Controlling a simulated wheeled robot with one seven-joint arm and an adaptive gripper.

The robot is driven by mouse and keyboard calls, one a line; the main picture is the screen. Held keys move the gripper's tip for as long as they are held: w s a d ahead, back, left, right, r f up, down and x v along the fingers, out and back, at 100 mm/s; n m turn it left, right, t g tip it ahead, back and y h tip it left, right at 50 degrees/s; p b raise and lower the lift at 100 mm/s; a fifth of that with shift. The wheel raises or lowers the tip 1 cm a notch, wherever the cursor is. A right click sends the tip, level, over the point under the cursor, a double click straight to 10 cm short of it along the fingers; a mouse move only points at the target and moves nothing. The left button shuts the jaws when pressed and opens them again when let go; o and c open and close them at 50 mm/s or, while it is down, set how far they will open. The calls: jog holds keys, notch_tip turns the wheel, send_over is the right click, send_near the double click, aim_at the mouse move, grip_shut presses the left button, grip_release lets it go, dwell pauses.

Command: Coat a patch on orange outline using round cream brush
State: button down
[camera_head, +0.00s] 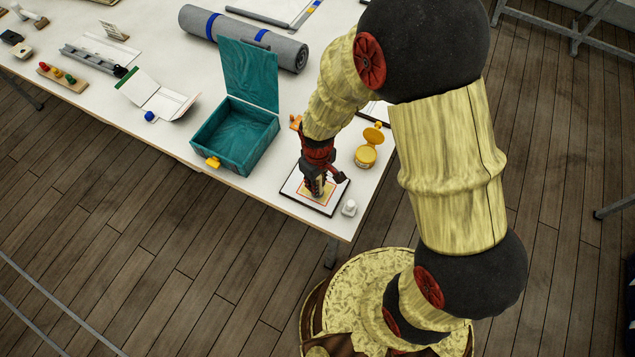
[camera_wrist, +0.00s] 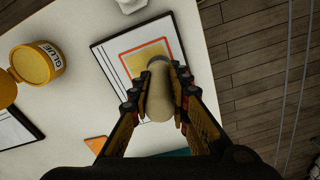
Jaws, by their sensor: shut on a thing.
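My gripper (camera_head: 318,186) is shut on the round cream brush (camera_wrist: 160,98), near the front corner of the table. In the wrist view my gripper's fingers (camera_wrist: 160,100) clasp the brush's pale handle from both sides. The brush's dark tip end lies over the orange outline (camera_wrist: 122,58), a square frame on a white, dark-edged board (camera_wrist: 108,65). A tan-yellow area (camera_wrist: 136,62) shows inside the outline. I cannot tell whether the tip touches the surface. In the head view my gripper hides part of the board (camera_head: 291,190) and the brush.
An open yellow glue pot (camera_head: 366,156) stands behind the board, with a second dark-edged board (camera_wrist: 15,128) near it. A small white object (camera_head: 349,208) is beside the board's right corner. An open teal box (camera_head: 237,140) stands to the left. An orange piece (camera_wrist: 95,145) lies nearby.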

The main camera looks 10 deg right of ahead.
jog(key=shift+f+b, duration=0.3)
jog(key=shift+f, duration=0.25)
dwell(0.7)
jog(key=shift+a, duration=0.1)
jog(key=shift+w+a, duration=0.7)
jog(key=shift+a, duration=0.15)
jog(key=shift+s+d, duration=0.75)
jog(key=shift+d, duration=0.2)
jog(key=shift+w+a, duration=0.15)
jog(key=shift+w+a, duration=0.65)
jog(key=shift+a, duration=0.15)
jog(key=shift+s+d, duration=0.1)
